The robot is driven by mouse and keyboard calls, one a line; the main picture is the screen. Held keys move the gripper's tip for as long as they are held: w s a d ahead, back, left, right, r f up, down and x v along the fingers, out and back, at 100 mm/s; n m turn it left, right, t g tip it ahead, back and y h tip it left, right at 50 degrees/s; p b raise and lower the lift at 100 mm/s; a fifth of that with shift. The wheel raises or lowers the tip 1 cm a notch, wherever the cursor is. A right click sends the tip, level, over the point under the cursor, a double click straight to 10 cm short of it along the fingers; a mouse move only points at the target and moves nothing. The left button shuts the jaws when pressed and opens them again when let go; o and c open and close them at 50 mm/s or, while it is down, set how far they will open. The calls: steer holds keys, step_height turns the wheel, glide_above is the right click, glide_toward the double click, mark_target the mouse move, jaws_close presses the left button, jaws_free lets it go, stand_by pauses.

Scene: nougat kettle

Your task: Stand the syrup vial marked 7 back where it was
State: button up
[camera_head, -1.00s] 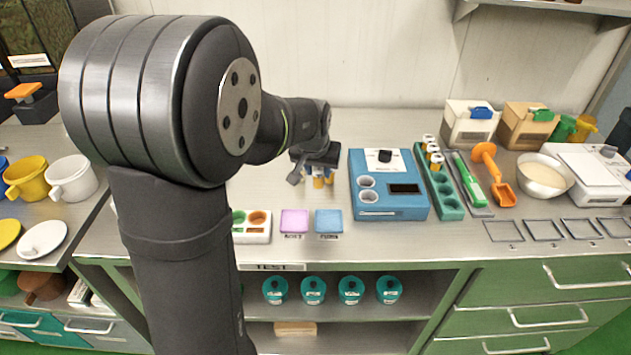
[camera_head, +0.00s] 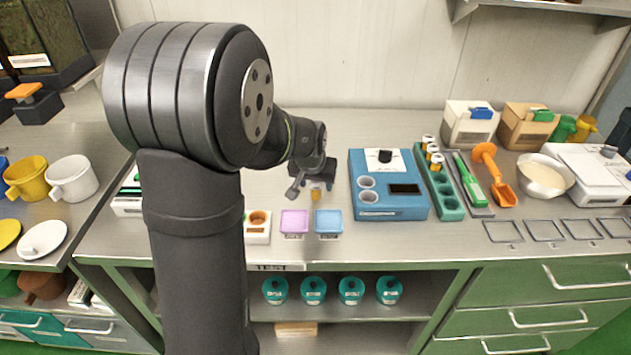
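My gripper (camera_head: 316,184) is above the middle of the counter, left of the blue device. A small vial with yellow-orange contents (camera_head: 316,195) sits at its fingertips, roughly upright, and the fingers appear shut on it. Its mark cannot be read. The green rack (camera_head: 453,213) stands right of the blue device. Several similar vials with white caps (camera_head: 432,150) stand in its far part, and its near holes look empty. The gripper's far side is hidden by its own body.
The blue device (camera_head: 408,212) with two round wells stands between gripper and rack. A pink pad (camera_head: 294,222) and a blue pad (camera_head: 328,222) lie at the counter front. An orange scoop (camera_head: 501,190), a green-handled tool (camera_head: 467,178) and a bowl (camera_head: 543,173) lie right of the rack.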

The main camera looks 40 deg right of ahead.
steer(key=v, duration=1.2)
steer(key=shift+r, duration=0.2)
steer(key=shift+d, duration=0.1)
steer(key=x, duration=1.2)
steer(key=shift+f, duration=0.2)
steer(key=shift+r, duration=1.5)
